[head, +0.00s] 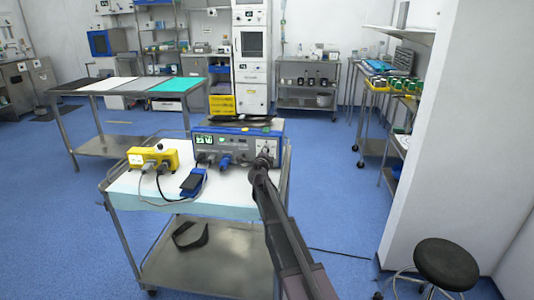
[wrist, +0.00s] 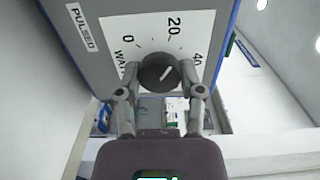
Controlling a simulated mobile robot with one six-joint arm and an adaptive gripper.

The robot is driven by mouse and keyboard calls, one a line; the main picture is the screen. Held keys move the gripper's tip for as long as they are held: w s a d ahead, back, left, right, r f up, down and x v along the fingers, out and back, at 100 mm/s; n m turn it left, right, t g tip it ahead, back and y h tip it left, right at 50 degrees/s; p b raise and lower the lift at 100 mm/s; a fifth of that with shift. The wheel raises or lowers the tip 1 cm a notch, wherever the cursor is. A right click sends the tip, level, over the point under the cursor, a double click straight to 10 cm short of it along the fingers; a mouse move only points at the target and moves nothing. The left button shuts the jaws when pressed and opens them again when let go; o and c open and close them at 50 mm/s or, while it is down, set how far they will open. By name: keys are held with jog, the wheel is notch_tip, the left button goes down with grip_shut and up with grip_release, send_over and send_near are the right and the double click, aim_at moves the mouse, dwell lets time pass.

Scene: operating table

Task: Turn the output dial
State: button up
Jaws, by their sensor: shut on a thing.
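The output dial (wrist: 158,73) is a dark round knob with a light pointer line, on a white scale marked 0, 20 and 40 in the wrist view. The pointer slants toward the upper right, between 20 and 40. My gripper (wrist: 160,80) has a finger on each side of the dial and is shut on it. In the head view the blue-and-grey generator (head: 238,140) stands on a cart, and my gripper (head: 264,160) is at the right part of its front panel. The dial is hidden there behind my gripper.
The generator's cart (head: 200,206) has a pale cloth and a lower shelf. A yellow box (head: 152,159) with cables and a blue pedal (head: 192,183) sit left of my arm. A black stool (head: 446,262) and a wall are at right. Blue floor (head: 335,200) is open between.

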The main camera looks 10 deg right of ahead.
jog(key=shift+w, duration=0.1)
jog(key=o, duration=1.2)
jog(key=shift+c, duration=0.2)
jog(key=shift+v, duration=6.05)
jog(key=shift+a+r, duration=0.1)
jog(key=shift+r, duration=0.05)
